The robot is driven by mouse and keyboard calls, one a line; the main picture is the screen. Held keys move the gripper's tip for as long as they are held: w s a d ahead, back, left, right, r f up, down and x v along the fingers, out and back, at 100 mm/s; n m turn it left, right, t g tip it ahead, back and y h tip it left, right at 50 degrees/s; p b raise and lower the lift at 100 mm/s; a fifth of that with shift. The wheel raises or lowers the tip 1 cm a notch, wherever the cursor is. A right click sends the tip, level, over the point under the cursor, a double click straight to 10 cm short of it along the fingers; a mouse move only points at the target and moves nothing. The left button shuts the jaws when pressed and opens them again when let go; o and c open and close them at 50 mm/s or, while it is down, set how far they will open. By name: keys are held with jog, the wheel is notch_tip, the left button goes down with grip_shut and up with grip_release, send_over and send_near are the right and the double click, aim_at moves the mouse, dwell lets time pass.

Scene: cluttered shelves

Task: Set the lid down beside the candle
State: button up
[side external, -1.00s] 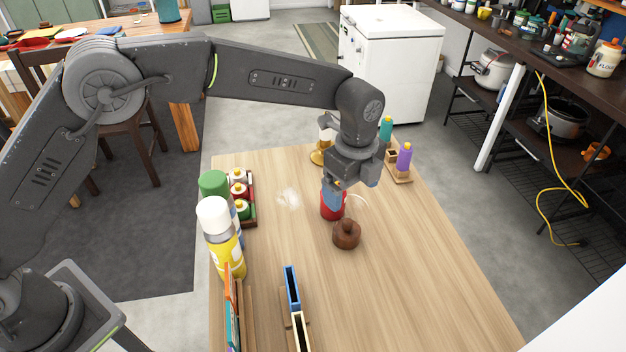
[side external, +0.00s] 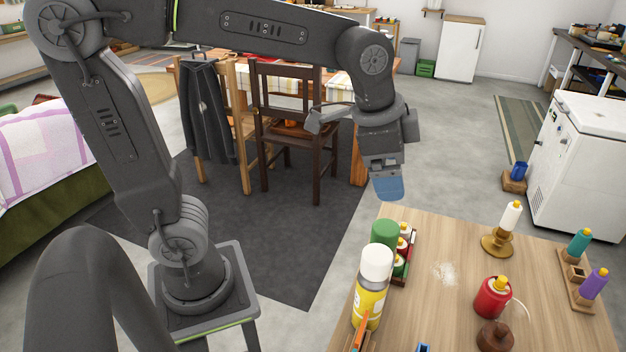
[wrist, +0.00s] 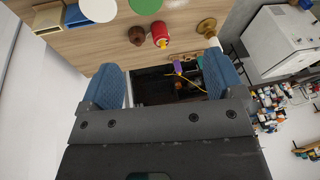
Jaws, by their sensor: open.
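A brown round piece with a knob (side external: 494,337), which looks like the lid, rests on the wooden table close in front of a red rounded piece with a yellow tip (side external: 491,298). It also shows in the wrist view (wrist: 137,37), beside the red piece (wrist: 160,31). I cannot tell if they touch. A white candle with a yellow tip (side external: 512,215) stands upright in a brass holder (side external: 496,244) behind them. My gripper (side external: 388,188) is raised, near the table's far left corner, well apart from these. Its blue fingers (wrist: 160,82) are open with nothing between them.
A yellow can with a white cap (side external: 370,290) and a green-topped can (side external: 384,234) stand at the table's left, beside a rack of small bottles (side external: 402,254). Teal and purple pieces (side external: 595,284) stand in a wooden holder at right. The table's middle (side external: 440,315) is mostly clear.

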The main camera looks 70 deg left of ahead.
jog(key=s+a+f+n+t, duration=0.1)
jog(key=s+a+n, duration=0.1)
jog(key=s, duration=0.3)
jog(key=s+a+f+n, duration=0.2)
jog(key=s+a+n, duration=0.1)
jog(key=s+n, duration=0.2)
jog(key=shift+s+t+y, duration=0.3)
jog(key=shift+s+t, duration=0.1)
jog(key=shift+s, duration=0.15)
